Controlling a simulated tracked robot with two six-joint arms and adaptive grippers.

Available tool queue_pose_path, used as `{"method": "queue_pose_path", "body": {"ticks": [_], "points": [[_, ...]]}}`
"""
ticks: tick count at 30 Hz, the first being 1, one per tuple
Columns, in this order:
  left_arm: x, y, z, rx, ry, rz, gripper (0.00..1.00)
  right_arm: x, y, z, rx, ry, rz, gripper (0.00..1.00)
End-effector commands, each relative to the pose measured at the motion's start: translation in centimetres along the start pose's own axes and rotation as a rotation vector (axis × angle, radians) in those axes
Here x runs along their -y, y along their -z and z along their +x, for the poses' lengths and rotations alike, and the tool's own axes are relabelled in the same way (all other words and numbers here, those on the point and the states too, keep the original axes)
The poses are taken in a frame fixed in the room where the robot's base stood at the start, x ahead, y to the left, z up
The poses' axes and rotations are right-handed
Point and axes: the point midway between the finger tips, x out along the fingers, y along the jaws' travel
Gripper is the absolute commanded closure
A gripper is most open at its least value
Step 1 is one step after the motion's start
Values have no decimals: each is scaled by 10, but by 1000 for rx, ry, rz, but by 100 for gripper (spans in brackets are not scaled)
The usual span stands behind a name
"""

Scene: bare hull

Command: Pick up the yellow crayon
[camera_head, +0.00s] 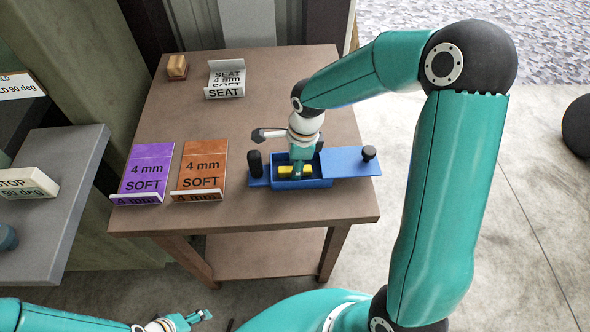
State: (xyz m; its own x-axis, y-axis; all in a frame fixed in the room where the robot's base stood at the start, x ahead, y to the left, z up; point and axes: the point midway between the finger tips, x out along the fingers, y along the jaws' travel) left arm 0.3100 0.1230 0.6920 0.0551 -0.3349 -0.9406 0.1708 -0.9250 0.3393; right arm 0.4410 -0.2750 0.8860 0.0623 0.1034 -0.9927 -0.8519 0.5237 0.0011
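The yellow crayon (283,171) lies inside an open blue box (318,182) near the front right of the brown table. Yellow shows on both sides of my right gripper (298,173), which points down into the box over the crayon's middle. The gripper hides that middle part, and I cannot tell whether its fingers are closed on the crayon. My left gripper (198,317) is low at the bottom of the view, off the table and far from the box. Its fingers are too small to read.
A blue panel with a black knob (369,153) extends right of the box; a black upright piece (255,163) stands at its left. A white sign (225,80) and wooden block (177,67) are behind. The table's middle is clear.

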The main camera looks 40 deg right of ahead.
Motion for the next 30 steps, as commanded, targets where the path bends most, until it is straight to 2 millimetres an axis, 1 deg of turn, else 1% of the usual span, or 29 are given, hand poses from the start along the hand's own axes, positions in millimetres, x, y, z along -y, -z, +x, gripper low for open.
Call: {"method": "queue_pose_path", "body": {"ticks": [12, 23, 27, 30], "points": [[2, 0, 6, 0, 0, 0, 38, 0, 0, 3, 1, 1, -1, 62], [2, 0, 7, 0, 0, 0, 38, 0, 0, 3, 1, 0, -1, 62], [2, 0, 7, 0, 0, 0, 38, 0, 0, 3, 0, 0, -1, 86], [2, 0, 7, 0, 0, 0, 38, 0, 0, 3, 0, 0, -2, 100]]}}
